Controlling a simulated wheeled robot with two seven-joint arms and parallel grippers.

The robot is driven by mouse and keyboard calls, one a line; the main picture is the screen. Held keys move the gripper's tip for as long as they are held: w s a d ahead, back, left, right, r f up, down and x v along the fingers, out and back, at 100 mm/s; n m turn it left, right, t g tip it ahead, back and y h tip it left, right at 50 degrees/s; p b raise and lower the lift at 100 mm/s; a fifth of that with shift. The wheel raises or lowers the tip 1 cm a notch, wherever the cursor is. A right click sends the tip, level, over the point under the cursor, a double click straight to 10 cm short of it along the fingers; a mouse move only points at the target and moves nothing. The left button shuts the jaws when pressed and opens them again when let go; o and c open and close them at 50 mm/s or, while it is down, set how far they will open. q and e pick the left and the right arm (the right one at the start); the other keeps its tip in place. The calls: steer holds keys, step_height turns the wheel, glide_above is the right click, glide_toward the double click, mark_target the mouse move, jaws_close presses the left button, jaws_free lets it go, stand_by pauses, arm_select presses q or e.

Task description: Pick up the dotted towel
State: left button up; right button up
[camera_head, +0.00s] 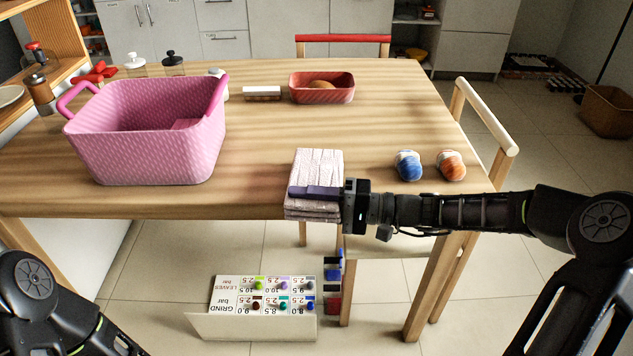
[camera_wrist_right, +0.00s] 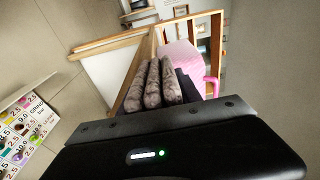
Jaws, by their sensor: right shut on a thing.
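The towel (camera_head: 318,168) is a pale, folded stack at the table's front edge in the head view; its dots are too small to make out. My right gripper (camera_head: 315,193) comes in from the right and is shut on the towel, with a dark finger lying across its front part. The towel's layered front end sits at the table edge, and I cannot tell whether it is lifted. In the right wrist view the towel (camera_wrist_right: 152,86) shows as several greyish mottled folds just beyond the gripper. Only part of my left arm shows at lower left; its gripper is out of view.
A pink basket (camera_head: 145,150) stands left on the wooden table (camera_head: 255,135). A blue-and-white ball (camera_head: 408,165) and an orange-and-white ball (camera_head: 451,165) lie right of the towel. A red container (camera_head: 322,88) stands behind. A labelled board (camera_head: 262,297) is below the front edge.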

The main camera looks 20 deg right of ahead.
jaws_close()
steer(key=shift+r, duration=0.1)
step_height(320, 180, up, 10)
steer(key=shift+f+p, duration=0.1)
steer(key=shift+p, duration=1.05)
